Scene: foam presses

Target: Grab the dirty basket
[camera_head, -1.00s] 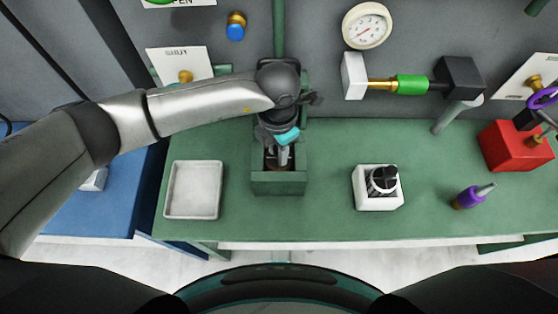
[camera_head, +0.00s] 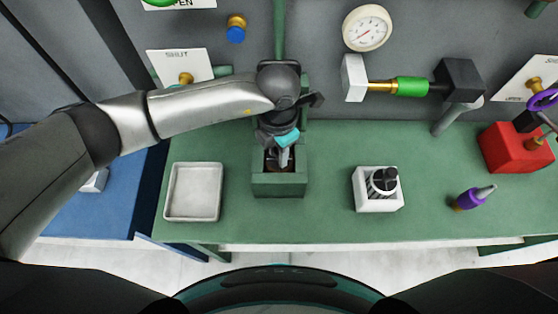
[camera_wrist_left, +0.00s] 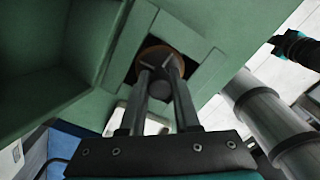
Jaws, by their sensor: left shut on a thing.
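The basket (camera_wrist_left: 152,52) shows as a brown round rim with a dark centre, inside the square opening of the green press body (camera_head: 278,186). In the head view it is mostly hidden in the dark slot. My left gripper (camera_head: 283,157) points down into that opening from above. In the left wrist view my left gripper (camera_wrist_left: 161,70) has its two fingers close together on the dark middle of the basket, shut on it. How dirty the basket is cannot be told. My right gripper is not clearly seen.
A white tray (camera_head: 192,191) lies left of the press. A white block with a dark knobbed piece (camera_head: 378,189) stands right of it, then a purple nozzle (camera_head: 472,197) and a red box (camera_head: 510,148). A gauge (camera_head: 367,27) and green valve (camera_head: 412,86) are behind.

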